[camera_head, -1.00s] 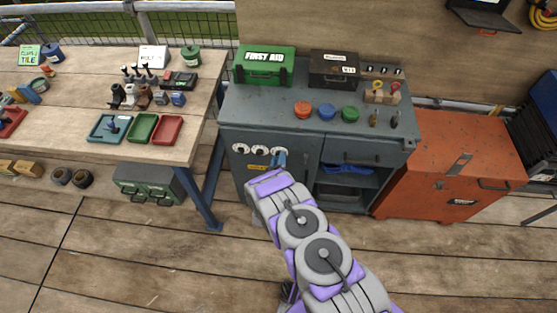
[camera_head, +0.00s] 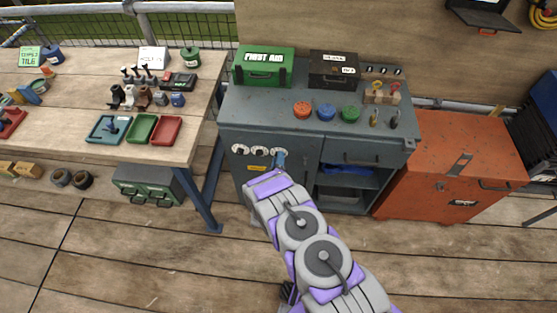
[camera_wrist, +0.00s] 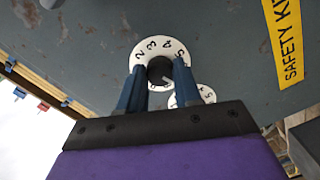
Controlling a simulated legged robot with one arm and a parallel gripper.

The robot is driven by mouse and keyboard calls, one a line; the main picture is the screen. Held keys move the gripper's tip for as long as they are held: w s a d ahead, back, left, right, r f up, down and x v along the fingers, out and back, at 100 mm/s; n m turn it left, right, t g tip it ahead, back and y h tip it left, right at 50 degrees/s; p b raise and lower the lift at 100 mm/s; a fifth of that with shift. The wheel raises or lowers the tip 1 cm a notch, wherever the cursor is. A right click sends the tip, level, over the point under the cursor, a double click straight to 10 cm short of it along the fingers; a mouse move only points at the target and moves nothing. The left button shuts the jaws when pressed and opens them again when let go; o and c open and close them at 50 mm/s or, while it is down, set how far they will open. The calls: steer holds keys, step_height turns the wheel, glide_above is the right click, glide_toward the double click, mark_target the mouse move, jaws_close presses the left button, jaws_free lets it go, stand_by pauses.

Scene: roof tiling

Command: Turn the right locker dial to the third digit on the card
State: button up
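The right locker dial (camera_head: 279,152) is the rightmost of three white dials on the grey cabinet's front. In the wrist view a white dial ring (camera_wrist: 148,50) shows the digits 2, 3, 4 and 5 around a dark knob (camera_wrist: 160,69) with a pale mark. My gripper (camera_wrist: 160,83) has its two blue fingers on either side of this knob, apparently touching it. It also shows at the right dial in the head view (camera_head: 280,160). The fingers hide part of the ring. I cannot make out a card with readable digits.
The left dial (camera_head: 239,149) and middle dial (camera_head: 259,150) are close by. A yellow safety kit label (camera_wrist: 283,42) is beside the dials. The grey cabinet (camera_head: 340,137) carries a green first aid box (camera_head: 264,68) and coloured knobs. A workbench (camera_head: 70,125) stands left, an orange chest (camera_head: 440,185) right.

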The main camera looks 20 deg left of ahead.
steer(key=o, duration=0.5)
steer(key=shift+s+a+f, duration=0.1)
steer(key=shift+a, duration=0.3)
steer(key=shift+c, duration=0.2)
steer(key=shift+d, duration=0.2)
steer(key=f+p+v, duration=0.1)
steer(key=p+v, duration=0.3)
steer(key=v, duration=1.3)
steer(key=shift+r, duration=0.4)
steer(key=shift+s, duration=0.15)
